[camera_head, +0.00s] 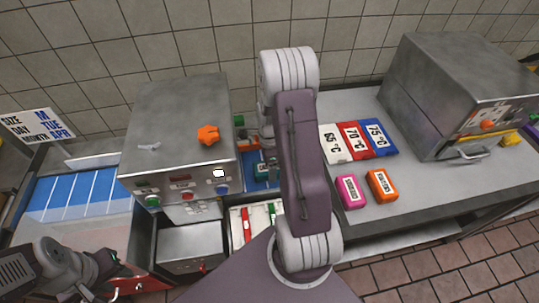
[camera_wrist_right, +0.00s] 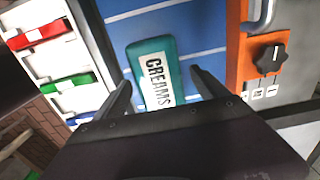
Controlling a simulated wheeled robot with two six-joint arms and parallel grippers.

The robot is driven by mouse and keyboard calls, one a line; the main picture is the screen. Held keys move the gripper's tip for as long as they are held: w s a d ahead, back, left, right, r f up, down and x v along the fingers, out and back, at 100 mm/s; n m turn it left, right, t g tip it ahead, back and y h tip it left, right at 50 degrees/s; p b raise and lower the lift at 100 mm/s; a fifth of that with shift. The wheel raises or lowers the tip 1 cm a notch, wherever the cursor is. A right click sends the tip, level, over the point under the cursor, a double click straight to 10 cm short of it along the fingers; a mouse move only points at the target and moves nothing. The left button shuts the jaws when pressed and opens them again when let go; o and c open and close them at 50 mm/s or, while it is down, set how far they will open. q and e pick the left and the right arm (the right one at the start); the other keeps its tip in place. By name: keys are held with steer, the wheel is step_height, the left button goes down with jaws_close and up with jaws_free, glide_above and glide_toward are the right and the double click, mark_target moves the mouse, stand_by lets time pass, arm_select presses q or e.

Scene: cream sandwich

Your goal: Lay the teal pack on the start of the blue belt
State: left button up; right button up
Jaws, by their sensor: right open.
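The teal pack (camera_wrist_right: 155,72) with its white CREAMS label appears to lie flat on the blue belt (camera_wrist_right: 205,20) in the right wrist view. My right gripper (camera_wrist_right: 160,80) is open, with one finger on each side of the pack and visible gaps. In the head view, the teal pack (camera_head: 266,172) shows in part on the short blue stretch of belt (camera_head: 251,158), right of the steel machine. My right arm hides the right gripper there. My left gripper (camera_head: 112,268) is at the lower left, away from the pack; its jaw opening is unclear.
The steel machine (camera_head: 175,125) with an orange knob stands left of the pack. A white rack (camera_wrist_right: 50,50) with red and green packs borders the belt. An orange panel with a black knob (camera_wrist_right: 268,55) is on its other side. Pink (camera_head: 350,191) and orange (camera_head: 382,186) packs lie right.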

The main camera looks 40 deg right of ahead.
step_height(320, 180, up, 11)
stand_by(0.3)
steer(key=shift+f, duration=0.2)
stand_by(0.3)
